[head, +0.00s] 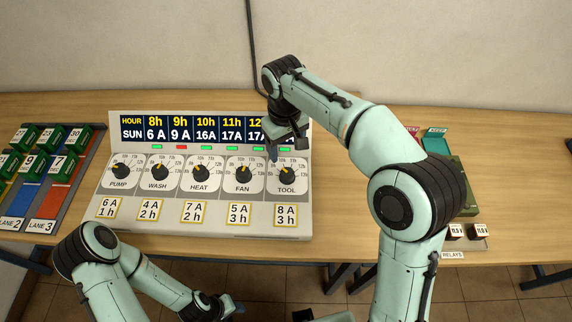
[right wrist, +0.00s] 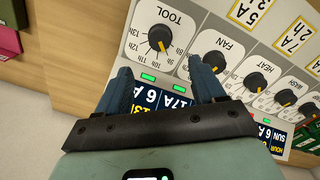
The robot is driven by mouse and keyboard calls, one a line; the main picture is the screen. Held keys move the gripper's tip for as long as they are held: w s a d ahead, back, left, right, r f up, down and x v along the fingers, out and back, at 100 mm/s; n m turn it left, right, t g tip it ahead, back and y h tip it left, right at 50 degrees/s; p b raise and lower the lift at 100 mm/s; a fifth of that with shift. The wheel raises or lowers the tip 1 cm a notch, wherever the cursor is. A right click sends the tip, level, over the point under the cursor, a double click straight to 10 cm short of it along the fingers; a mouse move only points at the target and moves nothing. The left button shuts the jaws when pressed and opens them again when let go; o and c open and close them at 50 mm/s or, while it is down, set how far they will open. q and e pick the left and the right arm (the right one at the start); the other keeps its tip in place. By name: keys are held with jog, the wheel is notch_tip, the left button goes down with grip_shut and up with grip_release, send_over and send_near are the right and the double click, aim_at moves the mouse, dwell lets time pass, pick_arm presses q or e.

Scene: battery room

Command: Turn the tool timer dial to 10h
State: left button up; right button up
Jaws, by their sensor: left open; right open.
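The TOOL dial (head: 287,174) is the rightmost black knob on the sloped timer panel (head: 120,218). It shows upside down at the top of the right wrist view (right wrist: 158,38). Its yellow pointer leans up and left in the head view, toward the 9h–10h marks; I cannot read the exact setting. My right gripper (head: 287,147) is over the panel just above the TOOL dial. In the right wrist view its fingers (right wrist: 161,75) are apart with nothing between them, short of the knob. My left gripper (head: 232,306) is open and empty, low in front of the table.
The PUMP (head: 120,172), WASH (head: 158,172), HEAT (head: 199,173) and FAN (head: 244,174) dials stand in a row left of TOOL. The HOUR chart (head: 180,130) is partly hidden by my right arm. Lane trays (head: 62,190) lie left; relays (head: 455,232) lie right.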

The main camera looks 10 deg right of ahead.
aim_at(287, 172)
notch_tip(287, 172, down, 10)
jog(key=shift+d+f+b, duration=0.1)
jog(key=shift+d+b, duration=0.05)
jog(key=shift+b, duration=0.5)
pick_arm(q)
jog(key=shift+s+f, duration=0.35)
jog(key=shift+f, duration=0.2)
jog(key=shift+s+f, duration=0.35)
jog(key=shift+f, duration=0.2)
pick_arm(e)
jog(key=shift+w+f, duration=0.1)
jog(key=shift+f, duration=0.5)
jog(key=c, duration=1.1)
